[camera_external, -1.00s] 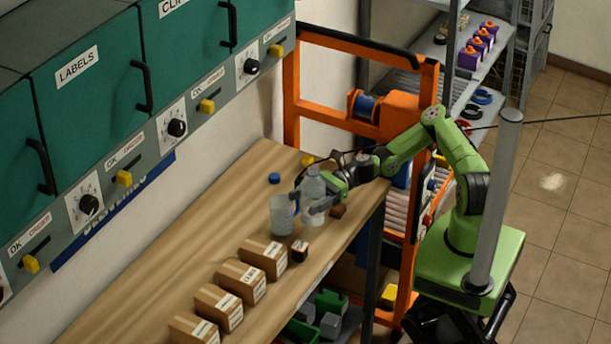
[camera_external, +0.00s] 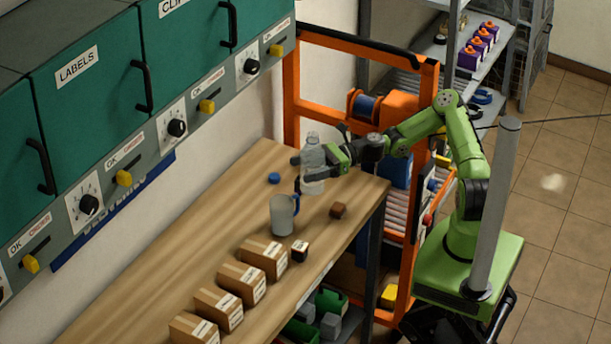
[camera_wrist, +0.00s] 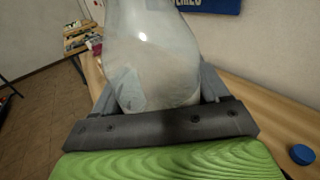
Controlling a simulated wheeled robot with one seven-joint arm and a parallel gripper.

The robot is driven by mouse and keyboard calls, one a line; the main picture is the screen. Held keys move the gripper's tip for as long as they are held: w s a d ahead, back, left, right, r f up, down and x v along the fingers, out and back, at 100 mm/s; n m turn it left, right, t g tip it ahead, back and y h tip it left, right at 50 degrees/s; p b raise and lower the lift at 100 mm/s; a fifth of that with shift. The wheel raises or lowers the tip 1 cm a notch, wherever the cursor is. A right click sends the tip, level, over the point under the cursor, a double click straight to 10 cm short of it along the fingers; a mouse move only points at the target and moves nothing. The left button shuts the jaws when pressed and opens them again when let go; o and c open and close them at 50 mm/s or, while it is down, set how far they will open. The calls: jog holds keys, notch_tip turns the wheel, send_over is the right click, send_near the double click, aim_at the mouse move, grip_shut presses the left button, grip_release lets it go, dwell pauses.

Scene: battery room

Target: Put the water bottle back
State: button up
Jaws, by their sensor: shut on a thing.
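The clear water bottle (camera_external: 313,180) is upright over the wooden workbench, near its far end. My gripper (camera_external: 308,168) is shut around the bottle. In the wrist view the bottle (camera_wrist: 150,60) fills the space between the fingers, and the grey palm bar (camera_wrist: 160,124) lies in front of it. Whether the bottle's base touches the bench is hard to tell. A blue cap (camera_external: 274,178) lies on the bench to the left of the bottle; the cap also shows in the wrist view (camera_wrist: 302,154).
Several cardboard boxes (camera_external: 263,258) line the front. An orange rack (camera_external: 368,45) stands behind the bench.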

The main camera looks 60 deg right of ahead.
jog(key=w+d+m+t+h+b, duration=0.3)
jog(key=d+m+t+h+b, duration=0.55)
jog(key=d, duration=1.15)
jog(key=shift+g+h, duration=0.55)
jog(key=shift+h, duration=0.4)
notch_tip(320, 180, down, 14)
jog(key=shift+w+f+b, duration=0.15)
jog(key=shift+f+b, duration=0.05)
jog(key=shift+b, duration=0.2)
jog(key=shift+r, duration=0.1)
jog(key=o, duration=1.3)
